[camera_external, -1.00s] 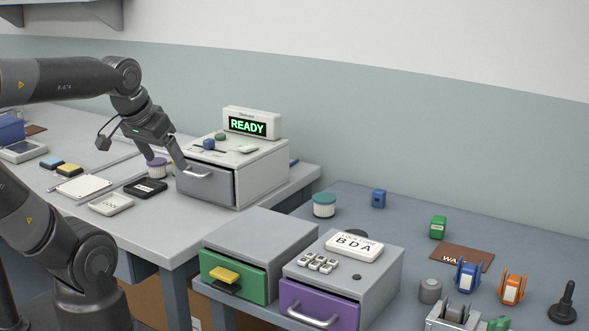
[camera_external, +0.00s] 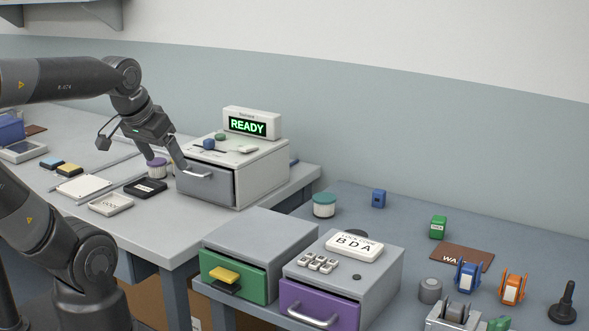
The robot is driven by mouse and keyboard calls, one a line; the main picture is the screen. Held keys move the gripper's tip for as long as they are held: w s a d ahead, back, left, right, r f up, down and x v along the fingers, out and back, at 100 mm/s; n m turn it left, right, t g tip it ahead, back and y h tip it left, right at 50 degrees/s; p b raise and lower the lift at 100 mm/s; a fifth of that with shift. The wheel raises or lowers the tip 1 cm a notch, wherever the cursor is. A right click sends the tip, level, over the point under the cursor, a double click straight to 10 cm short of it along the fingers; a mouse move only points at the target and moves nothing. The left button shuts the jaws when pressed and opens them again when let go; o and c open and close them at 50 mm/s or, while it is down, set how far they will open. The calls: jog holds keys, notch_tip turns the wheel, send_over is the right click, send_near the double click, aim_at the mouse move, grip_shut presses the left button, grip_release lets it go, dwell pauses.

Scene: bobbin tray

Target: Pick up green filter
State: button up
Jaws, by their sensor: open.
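The green filter (camera_external: 324,206) is a short white ribbed cylinder with a teal-green lid. It stands upright on the right bench, near its back left corner, with clear space around it. My gripper (camera_external: 169,165) is over the left bench, well to the left of the green filter. It is open and points down, with one finger near a purple-lidded filter (camera_external: 157,170) and the other by the handle of a grey drawer (camera_external: 205,184). I cannot tell whether a finger touches the handle. Nothing shows held between the fingers.
A box with a READY display (camera_external: 248,124) stands between my gripper and the green filter. In front of the filter are a green drawer unit (camera_external: 240,277) and a purple drawer unit (camera_external: 318,306). A blue block (camera_external: 378,198) and a green block (camera_external: 438,227) stand to its right.

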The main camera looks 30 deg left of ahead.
jog(key=shift+o, duration=0.4)
jog(key=w+a+r, duration=0.2)
jog(key=w+a, duration=0.4)
jog(key=w, duration=0.5)
jog(key=w+a+r, duration=0.1)
jog(key=w+a, duration=0.5)
jog(key=w, duration=0.6)
jog(key=shift+n+g, duration=0.6)
jog(key=shift+n, duration=0.1)
jog(key=w+a+f, duration=0.5)
jog(key=a, duration=0.3)
jog(key=w+a+f, duration=0.5)
jog(key=a+f, duration=0.1)
jog(key=a, duration=0.1)
jog(key=w+a+f, duration=0.6)
jog(key=a, duration=0.2)
jog(key=shift+a+f, duration=0.25)
jog(key=shift+a, duration=0.05)
jog(key=shift+y, duration=0.3)
jog(key=x, duration=0.5)
jog(key=shift+w+d, duration=0.2)
jog(key=c, duration=1.1)
